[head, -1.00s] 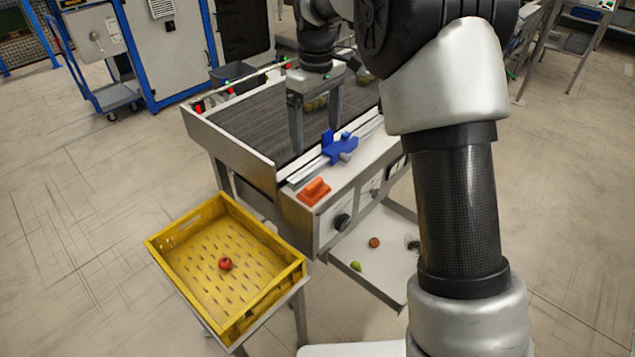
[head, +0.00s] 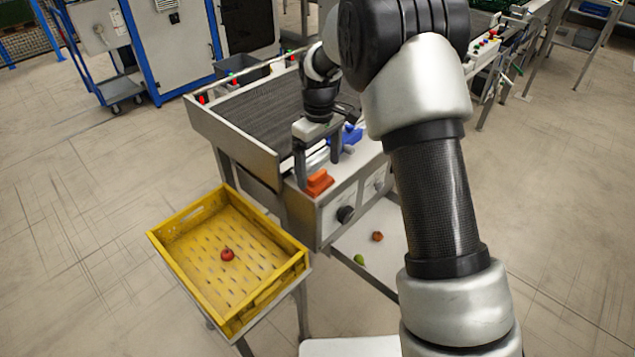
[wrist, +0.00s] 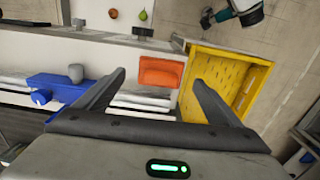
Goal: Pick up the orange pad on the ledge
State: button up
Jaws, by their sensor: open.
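The orange pad (head: 319,183) lies on the pale ledge (head: 299,199) at the near corner of the conveyor. My gripper (head: 316,172) is above the ledge, just beyond the pad in the head view. In the wrist view the pad (wrist: 162,72) shows whole, ahead of and between my two open fingers (wrist: 159,80). The gripper is empty, and I see no contact with the pad.
A blue clamp (head: 351,135) sits on a rail along the ledge, beside my gripper. A yellow crate (head: 165,243) holding a red fruit (head: 227,254) stands at the lower left. A dark knob (head: 345,214) sticks out of the panel below the ledge.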

aim_at(318, 174)
jog(key=f, duration=0.3)
jog(key=shift+w+a+f, duration=0.1)
jog(key=shift+a+f, duration=0.15)
jog(key=shift+f, duration=0.05)
jog(key=c, duration=1.1)
notch_tip(318, 174, up, 10)
jog(key=shift+r+p, duration=0.1)
jog(key=shift+p, duration=0.2)
jog(key=shift+c, duration=0.2)
